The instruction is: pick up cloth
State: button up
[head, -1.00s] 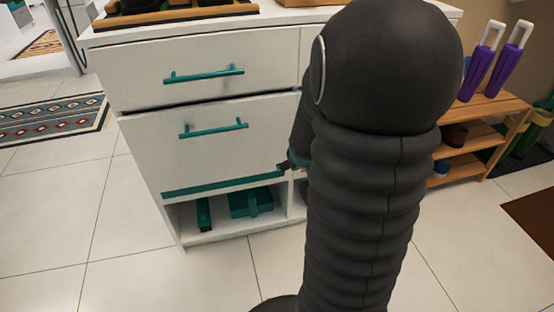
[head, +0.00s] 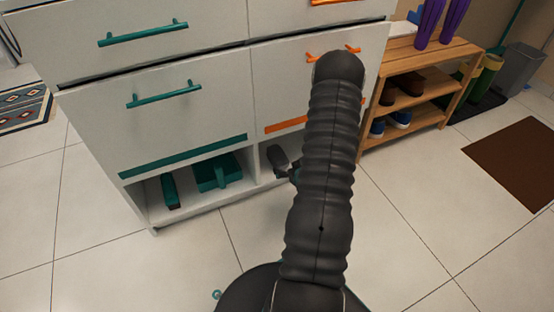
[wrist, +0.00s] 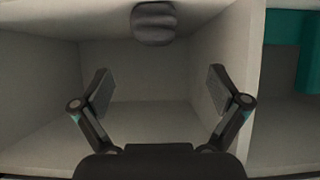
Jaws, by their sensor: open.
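A small grey, rounded, folded-looking thing (wrist: 153,22) lies at the top middle of the wrist view, in an open white compartment; it may be the cloth, but I cannot be sure. My gripper (wrist: 158,80) is open, with its two fingers spread wide and nothing between them. The grey thing is beyond the fingertips and apart from them. In the head view my gripper (head: 283,164) is at the mouth of the lower right compartment, largely hidden behind my arm. I cannot make out the cloth in the head view.
A white cabinet (head: 195,130) with teal and orange handles stands ahead. Teal items (head: 218,172) lie in the lower left compartment, beyond a divider. A wooden shoe rack (head: 440,60) stands at the right.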

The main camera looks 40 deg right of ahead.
aim_at(280, 161)
jog(key=b+x, duration=0.1)
jog(key=x, duration=0.7)
jog(key=shift+f, duration=0.15)
jog(key=shift+d+r+b+x, duration=0.1)
jog(key=shift+d+b+x, duration=0.15)
jog(key=shift+x, duration=1.2)
jog(key=shift+d+r+b+x, duration=0.1)
jog(key=shift+b+x, duration=0.1)
jog(key=shift+x, duration=1.25)
jog(key=c, duration=1.2)
